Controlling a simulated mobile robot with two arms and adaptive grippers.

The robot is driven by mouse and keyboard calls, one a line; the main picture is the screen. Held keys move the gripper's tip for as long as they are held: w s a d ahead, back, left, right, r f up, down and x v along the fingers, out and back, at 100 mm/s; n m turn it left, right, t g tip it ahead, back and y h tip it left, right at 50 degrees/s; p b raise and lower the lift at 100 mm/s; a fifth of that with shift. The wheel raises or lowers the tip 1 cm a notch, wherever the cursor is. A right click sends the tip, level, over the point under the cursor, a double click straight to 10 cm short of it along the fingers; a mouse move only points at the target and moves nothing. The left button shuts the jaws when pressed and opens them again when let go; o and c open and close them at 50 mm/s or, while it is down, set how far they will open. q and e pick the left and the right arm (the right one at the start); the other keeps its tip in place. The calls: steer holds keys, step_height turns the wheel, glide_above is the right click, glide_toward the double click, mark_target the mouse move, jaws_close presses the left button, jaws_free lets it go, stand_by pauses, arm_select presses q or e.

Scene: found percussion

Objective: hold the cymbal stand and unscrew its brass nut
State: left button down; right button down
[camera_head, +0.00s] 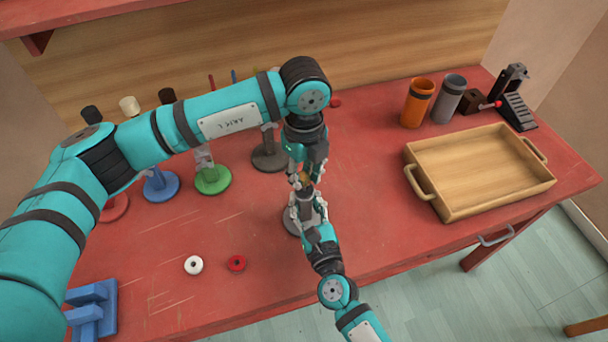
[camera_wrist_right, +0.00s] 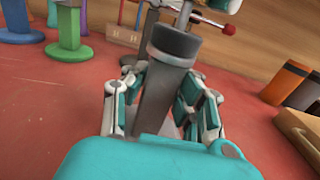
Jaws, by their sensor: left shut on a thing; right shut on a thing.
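The cymbal stand stands upright on a round grey base (camera_head: 290,221); its grey post (camera_wrist_right: 157,92) with a dark collar (camera_wrist_right: 172,46) shows in the right wrist view. My right gripper (camera_head: 306,206) comes in from the front and is shut around the post, its fingers on both sides in the wrist view. My left gripper (camera_head: 303,168) points down from above, shut on the brass nut (camera_head: 304,179) at the stand's top. The nut is mostly hidden by the fingers.
Several stands with coloured bases, including a green one (camera_head: 213,180) and a blue one (camera_head: 161,186), stand at the left. A white ring (camera_head: 193,265) and a red ring (camera_head: 236,263) lie in front. A wooden tray (camera_head: 432,206), an orange cup (camera_head: 417,103) and a grey cup (camera_head: 449,99) are at the right.

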mark_target(304, 176)
arm_select(q)
steer(key=shift+r, duration=0.35)
steer(key=shift+r, duration=2)
arm_select(e)
steer(key=c, duration=1)
jaws_free()
